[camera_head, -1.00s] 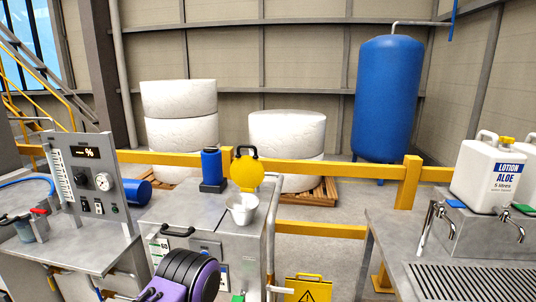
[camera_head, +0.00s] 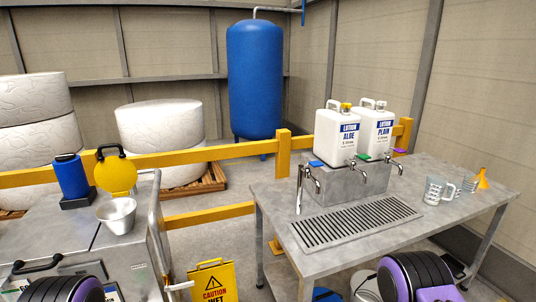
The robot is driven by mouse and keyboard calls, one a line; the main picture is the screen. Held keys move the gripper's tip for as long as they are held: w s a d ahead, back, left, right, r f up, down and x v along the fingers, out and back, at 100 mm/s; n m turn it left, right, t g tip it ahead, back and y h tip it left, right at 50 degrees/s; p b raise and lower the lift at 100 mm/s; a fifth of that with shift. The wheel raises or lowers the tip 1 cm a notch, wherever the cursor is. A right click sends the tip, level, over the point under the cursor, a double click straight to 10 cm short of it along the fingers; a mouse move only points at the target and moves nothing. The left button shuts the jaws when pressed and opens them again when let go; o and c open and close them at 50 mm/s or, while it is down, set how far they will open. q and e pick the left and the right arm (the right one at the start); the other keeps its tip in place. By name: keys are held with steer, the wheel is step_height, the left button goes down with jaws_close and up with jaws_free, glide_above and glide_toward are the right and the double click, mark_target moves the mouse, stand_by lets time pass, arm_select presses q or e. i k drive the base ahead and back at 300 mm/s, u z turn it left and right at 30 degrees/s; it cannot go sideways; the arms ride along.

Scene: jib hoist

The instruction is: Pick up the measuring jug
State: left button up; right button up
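A clear measuring jug (camera_head: 434,191) with dark markings and a handle on its right stands upright on the right part of the steel table (camera_head: 380,250). Purple and black links of my two arms show at the bottom edge, left and right. Neither gripper's fingers can be made out. No arm touches the jug.
Two white lotion jugs (camera_head: 336,137) stand on a steel block with taps (camera_head: 352,163), behind a drain grate (camera_head: 355,222). A yellow caution sign (camera_head: 212,283) stands between cabinet and table.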

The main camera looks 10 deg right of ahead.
mark_target(436, 185)
steer(key=z, duration=1.45)
steer(key=k, duration=0.25)
steer(key=z, duration=0.95)
steer(key=i, duration=0.9)
steer(key=u, duration=0.7)
steer(key=i, duration=0.75)
steer(key=u, duration=0.7)
